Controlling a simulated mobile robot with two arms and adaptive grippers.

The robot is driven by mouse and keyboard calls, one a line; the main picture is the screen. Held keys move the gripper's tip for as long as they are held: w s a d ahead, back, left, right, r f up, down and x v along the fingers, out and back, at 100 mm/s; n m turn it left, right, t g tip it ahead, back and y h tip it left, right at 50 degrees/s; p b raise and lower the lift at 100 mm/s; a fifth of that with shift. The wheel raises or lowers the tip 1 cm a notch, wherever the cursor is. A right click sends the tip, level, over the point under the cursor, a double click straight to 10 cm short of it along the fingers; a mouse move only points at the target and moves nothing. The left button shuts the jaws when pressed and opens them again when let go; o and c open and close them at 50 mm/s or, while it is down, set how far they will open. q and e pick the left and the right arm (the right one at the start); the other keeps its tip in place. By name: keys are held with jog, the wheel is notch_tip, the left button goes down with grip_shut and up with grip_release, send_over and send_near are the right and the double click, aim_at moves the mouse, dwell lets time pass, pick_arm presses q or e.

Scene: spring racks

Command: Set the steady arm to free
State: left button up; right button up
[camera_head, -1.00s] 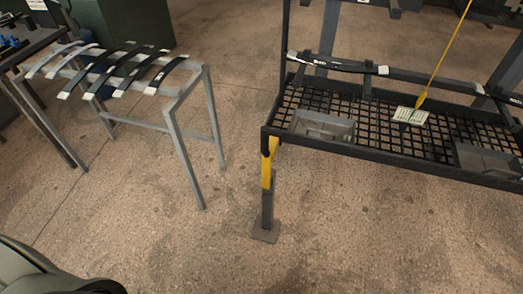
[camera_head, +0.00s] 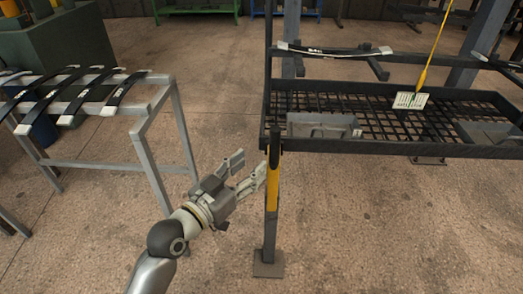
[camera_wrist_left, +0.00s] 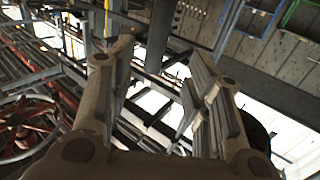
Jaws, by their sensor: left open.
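A yellow arm with a dark upper end (camera_head: 273,185), which looks like the steady arm, hangs nearly upright along the front left post of the mesh rack (camera_head: 390,147). My left gripper (camera_head: 250,169) is open and empty, just left of this arm and near its upper half. One finger looks close to it; I cannot tell whether they touch. The left wrist view shows both left fingers spread (camera_wrist_left: 163,62) with nothing held between them. The yellow arm is not clearly seen there. My right gripper is not in view.
The rack's shelf holds grey bins (camera_head: 322,126) and a white tag (camera_head: 411,100) below a yellow cord or rod (camera_head: 431,55). A grey stand (camera_head: 150,150) with several dark leaf springs (camera_head: 90,97) stands at left. The floor between is clear.

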aim_at(271, 146)
pick_arm(q)
jog(key=x, duration=0.9)
jog(key=shift+w+d+r+b, duration=0.25)
jog(key=shift+d+r+b, duration=0.1)
jog(key=shift+b, duration=0.05)
jog(key=shift+w+d, duration=0.3)
jog(key=shift+w, duration=0.1)
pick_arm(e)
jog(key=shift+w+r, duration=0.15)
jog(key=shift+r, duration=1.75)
pick_arm(q)
grip_shut()
